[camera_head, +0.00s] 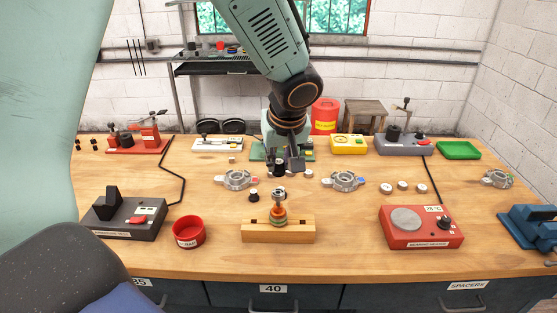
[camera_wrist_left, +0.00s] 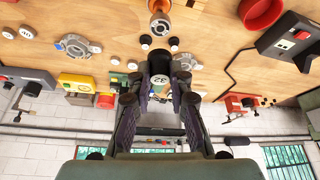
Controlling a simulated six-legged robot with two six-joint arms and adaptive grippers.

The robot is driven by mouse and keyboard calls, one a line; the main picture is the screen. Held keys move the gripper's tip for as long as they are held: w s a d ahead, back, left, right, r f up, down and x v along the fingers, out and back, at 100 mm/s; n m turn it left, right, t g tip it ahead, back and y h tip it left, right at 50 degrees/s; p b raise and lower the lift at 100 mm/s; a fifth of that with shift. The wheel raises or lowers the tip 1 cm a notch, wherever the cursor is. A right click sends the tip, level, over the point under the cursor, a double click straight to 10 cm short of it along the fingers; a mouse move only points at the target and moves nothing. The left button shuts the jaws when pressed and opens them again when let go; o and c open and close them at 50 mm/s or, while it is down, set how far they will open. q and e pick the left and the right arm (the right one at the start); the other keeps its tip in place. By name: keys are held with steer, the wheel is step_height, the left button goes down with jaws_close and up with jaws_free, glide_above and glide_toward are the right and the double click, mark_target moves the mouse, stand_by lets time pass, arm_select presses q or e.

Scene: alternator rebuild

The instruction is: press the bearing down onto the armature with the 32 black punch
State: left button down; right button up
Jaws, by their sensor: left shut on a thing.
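My left gripper (camera_head: 284,164) is over the middle of the bench and also shows in the left wrist view (camera_wrist_left: 160,95). The punch is apart from the armature. My right gripper is not in view.
A small black cylinder (camera_head: 253,195) stands left of the armature. Two metal housings (camera_head: 236,180) (camera_head: 343,181) flank it farther back. A red bowl (camera_head: 188,232) is left of the block, a red heater-like device (camera_head: 420,232) right. The bench between block and red device is clear.

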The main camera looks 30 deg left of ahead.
mark_target(280, 172)
arm_select(q)
steer(key=shift+w+f+b, duration=0.15)
steer(key=shift+f+b, duration=0.2)
steer(key=shift+f, duration=0.3)
steer(key=shift+a+f+b, duration=0.15)
steer(key=shift+f+b, duration=0.2)
steer(key=shift+f, duration=0.2)
steer(key=shift+a+f+b, duration=0.15)
steer(key=shift+f+b, duration=0.2)
steer(key=shift+f, duration=0.45)
steer(key=shift+d+f, duration=0.15)
steer(key=shift+d, duration=0.15)
steer(key=shift+a, duration=0.2)
steer(key=shift+b, duration=0.35)
steer(key=shift+d, duration=0.15)
